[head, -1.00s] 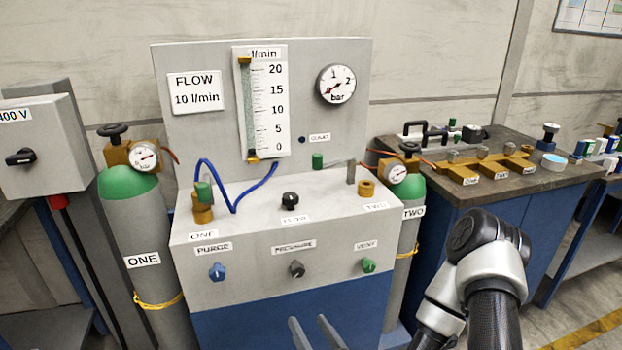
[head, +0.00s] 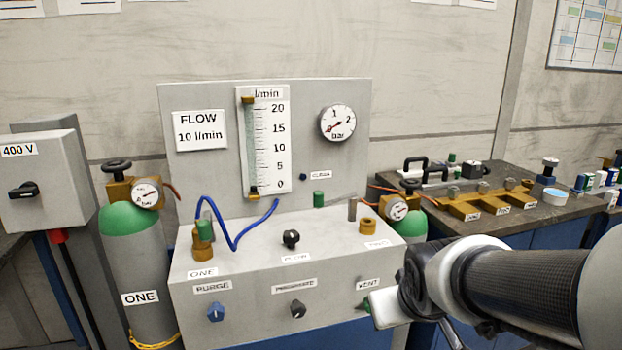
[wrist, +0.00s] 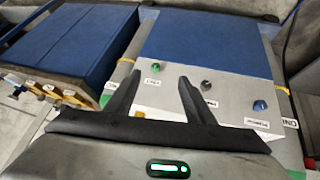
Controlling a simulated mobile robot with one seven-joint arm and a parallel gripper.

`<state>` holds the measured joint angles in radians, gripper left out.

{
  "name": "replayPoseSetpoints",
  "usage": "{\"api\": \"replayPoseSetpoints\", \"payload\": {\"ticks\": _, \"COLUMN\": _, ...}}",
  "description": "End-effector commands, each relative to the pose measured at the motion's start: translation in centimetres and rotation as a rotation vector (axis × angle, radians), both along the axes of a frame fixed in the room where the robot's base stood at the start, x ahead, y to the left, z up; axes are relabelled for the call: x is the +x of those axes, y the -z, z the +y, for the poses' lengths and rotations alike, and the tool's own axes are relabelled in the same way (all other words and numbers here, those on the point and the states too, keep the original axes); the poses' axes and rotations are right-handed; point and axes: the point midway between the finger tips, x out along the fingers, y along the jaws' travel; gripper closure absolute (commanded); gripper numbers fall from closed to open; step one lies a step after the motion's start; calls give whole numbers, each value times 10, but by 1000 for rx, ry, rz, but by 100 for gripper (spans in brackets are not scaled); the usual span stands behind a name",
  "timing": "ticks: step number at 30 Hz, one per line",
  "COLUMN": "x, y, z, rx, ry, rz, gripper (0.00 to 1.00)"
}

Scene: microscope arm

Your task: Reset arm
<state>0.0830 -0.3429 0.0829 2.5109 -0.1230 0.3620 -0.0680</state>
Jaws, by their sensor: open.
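My gripper (wrist: 160,75) is open in the wrist view, with its two dark fingers apart and nothing between them. Beyond the fingers, upside down, lies the grey bench front with a green knob (wrist: 155,70), a dark knob (wrist: 207,86) and a blue knob (wrist: 260,105). A gap to the panel cannot be judged exactly. In the head view my arm (head: 520,290) reaches in from the right edge, its near end in front of the lower right of the gas panel (head: 300,262). The fingers are not clearly seen there.
Cylinder ONE (head: 140,265) with its gauge stands left of the panel; cylinder TWO (head: 412,222) stands right, partly behind my arm. A blue hose (head: 235,240) arches over the panel top. A brass manifold (head: 480,203) sits on the right bench.

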Motion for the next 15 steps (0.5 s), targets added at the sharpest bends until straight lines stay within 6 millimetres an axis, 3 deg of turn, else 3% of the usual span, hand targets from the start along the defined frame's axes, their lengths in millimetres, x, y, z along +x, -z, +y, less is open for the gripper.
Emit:
{"api": "replayPoseSetpoints", "payload": {"ticks": 3, "x": -34, "y": -27, "z": 1, "rx": 41, "ry": 55, "rz": 24, "gripper": 51}}
{"api": "replayPoseSetpoints", "payload": {"ticks": 12, "x": -110, "y": -61, "z": 12, "rx": 152, "ry": 125, "rz": 98, "gripper": 51}}
{"api": "replayPoseSetpoints", "payload": {"ticks": 13, "x": -117, "y": -63, "z": 14, "rx": 164, "ry": 129, "rz": 105, "gripper": 51}}
{"api": "replayPoseSetpoints", "payload": {"ticks": 15, "x": -118, "y": -87, "z": 14, "rx": 164, "ry": 131, "rz": 115, "gripper": 51}}
